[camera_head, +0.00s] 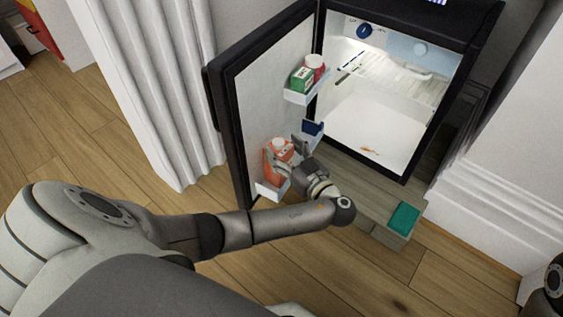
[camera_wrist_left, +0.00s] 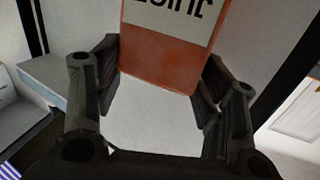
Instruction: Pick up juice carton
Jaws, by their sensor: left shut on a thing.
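The juice carton (camera_head: 279,148) is orange with a white cap and stands in the lower shelf of the open fridge door. My left gripper (camera_head: 287,158) is at the carton, reaching in from the right side of the door. In the left wrist view the carton (camera_wrist_left: 165,50) shows orange and white with dark lettering, between the two fingers of my left gripper (camera_wrist_left: 160,85). The gripper is shut on it. My right gripper is not in view.
The fridge door (camera_head: 250,110) stands open on the left. Its upper shelf holds a green carton (camera_head: 302,79) and a red container (camera_head: 315,66). A dark blue item (camera_head: 313,127) sits near my gripper. A teal item (camera_head: 403,216) lies on the wooden stand (camera_head: 372,200).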

